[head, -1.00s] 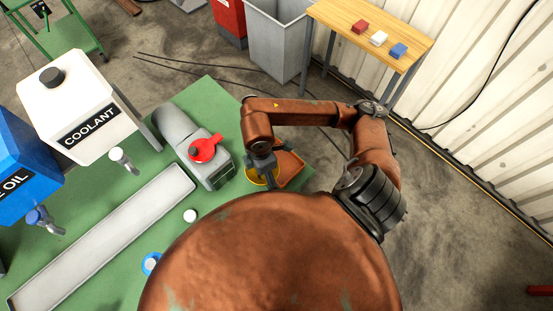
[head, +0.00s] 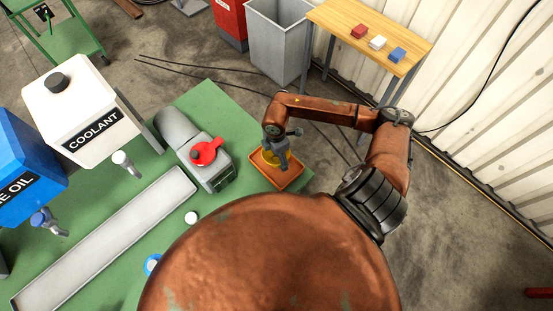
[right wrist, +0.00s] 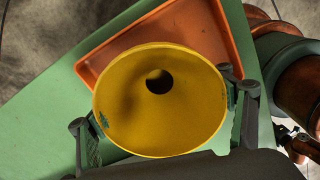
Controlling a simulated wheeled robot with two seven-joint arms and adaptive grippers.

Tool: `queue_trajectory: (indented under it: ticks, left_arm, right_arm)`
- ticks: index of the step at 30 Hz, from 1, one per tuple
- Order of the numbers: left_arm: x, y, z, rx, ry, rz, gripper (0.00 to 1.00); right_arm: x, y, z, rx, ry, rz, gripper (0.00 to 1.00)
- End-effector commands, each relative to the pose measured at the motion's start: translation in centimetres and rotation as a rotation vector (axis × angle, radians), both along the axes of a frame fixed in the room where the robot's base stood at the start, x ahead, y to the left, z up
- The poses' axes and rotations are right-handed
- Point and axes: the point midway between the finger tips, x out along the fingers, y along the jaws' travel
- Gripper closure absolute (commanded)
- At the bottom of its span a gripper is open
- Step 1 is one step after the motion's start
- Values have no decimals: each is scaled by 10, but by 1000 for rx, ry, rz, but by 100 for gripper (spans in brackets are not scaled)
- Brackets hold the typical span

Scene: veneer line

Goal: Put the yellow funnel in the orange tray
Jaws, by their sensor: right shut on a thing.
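The yellow funnel (right wrist: 160,118) fills the middle of the right wrist view, seen into its wide mouth with the dark hole showing. My right gripper (right wrist: 165,110) is shut on it, with a finger at either side of the rim. In the head view the funnel (head: 270,157) is partly hidden by my right gripper (head: 275,160). The orange tray (head: 284,181) lies on the green table near its right corner, and the funnel is over its far part. The tray (right wrist: 205,25) also shows behind the funnel in the right wrist view. I cannot tell whether they touch. My left gripper is not in view.
A white coolant container (head: 80,105), a blue oil container (head: 25,165) and a long grey trough (head: 110,240) are further left.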

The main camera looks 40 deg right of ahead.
Motion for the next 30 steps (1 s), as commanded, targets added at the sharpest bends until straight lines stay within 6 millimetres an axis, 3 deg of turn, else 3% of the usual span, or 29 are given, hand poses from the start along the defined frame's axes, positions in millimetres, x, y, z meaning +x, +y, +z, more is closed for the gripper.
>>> queue_trajectory:
  ticks: [4,15,16,27,30]
  left_arm:
    - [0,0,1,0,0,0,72]
    - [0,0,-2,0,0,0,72]
    - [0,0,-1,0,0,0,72]
    - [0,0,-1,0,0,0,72]
    - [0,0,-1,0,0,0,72]
  right_arm:
    - [-1,1,-19,2,3,1,58]
    - [-1,1,-24,1,2,1,58]
    - [-1,1,-23,1,2,1,32]
    - [-1,1,-23,1,2,1,7]
    - [-1,1,-23,1,2,1,6]
